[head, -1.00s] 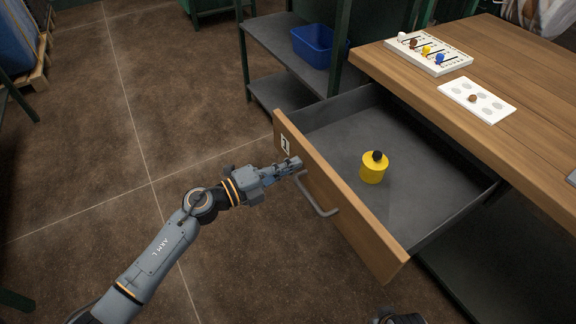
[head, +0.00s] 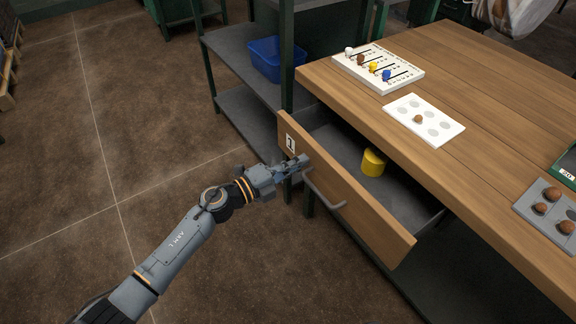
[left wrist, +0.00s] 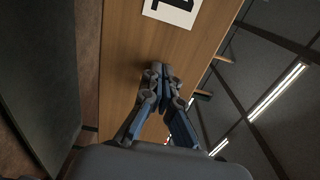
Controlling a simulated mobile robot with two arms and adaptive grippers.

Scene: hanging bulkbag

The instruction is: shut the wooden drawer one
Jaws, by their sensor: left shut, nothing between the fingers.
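The wooden drawer front (head: 355,205) carries a label "1" and a grey bar handle (head: 327,192). The drawer stands partly out from under the table, with its grey inside (head: 405,195) showing. In the left wrist view the shut fingers (left wrist: 158,72) point at the wood (left wrist: 150,40) below the label; contact looks likely but is hard to tell. My right gripper is not in view.
The wooden table (head: 480,130) bears a white board with coloured knobs (head: 400,82), a white card with ovals (head: 440,122) and a grey tray with brown lumps (head: 530,222). A green-framed shelf (head: 235,55) holding a blue bin (head: 265,62) stands left of the table.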

